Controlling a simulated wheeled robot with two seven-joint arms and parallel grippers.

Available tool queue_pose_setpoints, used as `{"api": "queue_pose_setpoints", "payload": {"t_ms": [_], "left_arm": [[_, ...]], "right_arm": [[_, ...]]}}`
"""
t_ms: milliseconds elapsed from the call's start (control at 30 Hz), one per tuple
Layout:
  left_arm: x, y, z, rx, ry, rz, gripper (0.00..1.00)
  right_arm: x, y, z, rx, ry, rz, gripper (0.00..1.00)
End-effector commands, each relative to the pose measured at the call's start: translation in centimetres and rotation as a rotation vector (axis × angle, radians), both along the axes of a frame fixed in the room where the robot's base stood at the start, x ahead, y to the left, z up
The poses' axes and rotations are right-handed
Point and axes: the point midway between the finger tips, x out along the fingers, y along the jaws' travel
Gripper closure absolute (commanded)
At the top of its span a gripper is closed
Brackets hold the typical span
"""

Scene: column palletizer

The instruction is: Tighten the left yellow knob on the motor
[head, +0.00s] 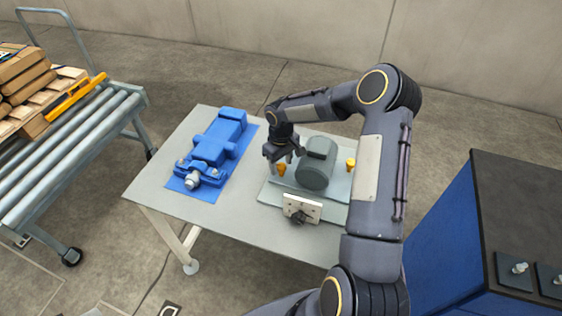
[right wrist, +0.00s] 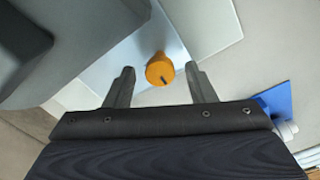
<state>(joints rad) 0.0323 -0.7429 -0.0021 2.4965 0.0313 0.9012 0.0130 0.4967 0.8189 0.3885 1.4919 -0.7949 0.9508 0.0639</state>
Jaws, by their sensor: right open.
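The grey motor (head: 317,163) sits on a light plate (head: 330,203) on the table. The left yellow knob (head: 281,171) stands at the motor's left side. My right gripper (head: 280,161) is open close to this knob. In the right wrist view the knob (right wrist: 160,69) lies between and just beyond the two fingertips (right wrist: 160,82), with a visible gap on both sides. The motor (right wrist: 40,40) fills the upper left there. A second yellow knob (head: 351,163) is at the motor's right side. My left gripper is not in view.
A blue machine part (head: 213,150) lies on a blue mat (head: 248,135) at the table's left. A white block with a dark knob (head: 302,208) is at the plate's front. A roller conveyor (head: 70,140) stands left, a blue cabinet (head: 450,240) right.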

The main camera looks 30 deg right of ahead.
Motion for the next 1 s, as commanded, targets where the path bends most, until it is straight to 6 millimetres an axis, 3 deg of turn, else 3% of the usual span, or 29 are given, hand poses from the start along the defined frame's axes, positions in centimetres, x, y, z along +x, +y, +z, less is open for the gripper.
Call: {"api": "queue_pose_setpoints", "payload": {"t_ms": [200, 567, 1000], "left_arm": [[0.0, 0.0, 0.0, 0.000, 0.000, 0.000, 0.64], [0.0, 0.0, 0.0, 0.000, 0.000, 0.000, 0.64], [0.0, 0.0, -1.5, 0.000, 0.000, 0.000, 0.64]], "right_arm": [[0.0, 0.0, -0.1, 0.000, -0.001, 0.000, 0.50], [0.0, 0.0, 0.0, 0.000, -0.001, 0.000, 0.94], [0.1, 0.0, -0.2, -0.001, -0.003, -0.105, 0.94]]}}
